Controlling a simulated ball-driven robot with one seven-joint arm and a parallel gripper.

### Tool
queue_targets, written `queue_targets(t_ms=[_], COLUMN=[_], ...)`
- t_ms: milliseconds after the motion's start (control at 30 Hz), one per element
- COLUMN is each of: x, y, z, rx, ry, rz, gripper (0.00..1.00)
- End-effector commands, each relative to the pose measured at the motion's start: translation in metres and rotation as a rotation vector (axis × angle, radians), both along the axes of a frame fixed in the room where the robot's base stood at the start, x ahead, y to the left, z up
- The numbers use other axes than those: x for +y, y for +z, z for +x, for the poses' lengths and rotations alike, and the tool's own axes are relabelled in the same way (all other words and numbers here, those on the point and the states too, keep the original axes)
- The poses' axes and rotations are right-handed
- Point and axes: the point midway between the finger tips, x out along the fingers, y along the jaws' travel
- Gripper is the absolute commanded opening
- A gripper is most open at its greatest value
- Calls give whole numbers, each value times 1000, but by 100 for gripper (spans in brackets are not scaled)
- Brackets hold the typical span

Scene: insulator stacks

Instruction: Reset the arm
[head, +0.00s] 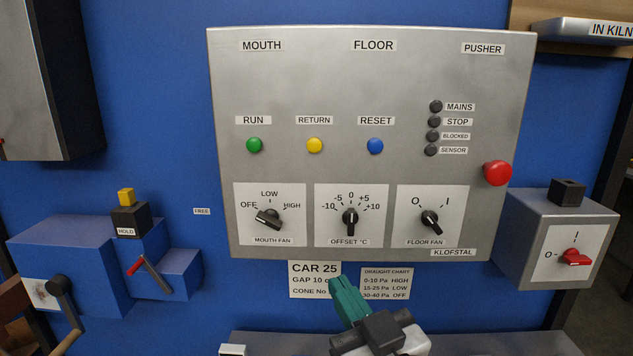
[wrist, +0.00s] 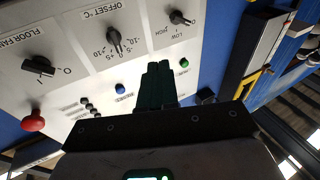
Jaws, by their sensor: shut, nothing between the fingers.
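My gripper (head: 337,283) has green fingers held together with nothing between them. In the head view it is low in the middle, pointing up and left, in front of the CAR 25 sign (head: 312,269) and beneath the offset dial (head: 350,217). In the wrist view the closed fingers (wrist: 158,68) point at the panel, which appears turned over. The grey control panel (head: 400,85) stands above the gripper in the head view. From the pictures I cannot tell the exact gap between fingertips and panel.
The panel carries the mouth fan knob (head: 268,217), floor fan knob (head: 430,219), blue RESET button (head: 375,146) and red button (head: 497,173). A switch box (head: 560,235) juts out right. A blue unit with a red-tipped lever (head: 150,275) and a crank (head: 62,290) stand left.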

Motion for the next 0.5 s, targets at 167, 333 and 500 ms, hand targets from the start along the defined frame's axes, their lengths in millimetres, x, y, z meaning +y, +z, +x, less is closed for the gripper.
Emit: queue_targets(t_ms=[167, 333, 500], x=[-57, -120, -176], y=[-94, -190, -274], z=[-1, -32, -93], rx=[274, 585, 908], ry=[-95, -190, -274], rz=[-115, -205, -256], gripper=[0, 0, 0])
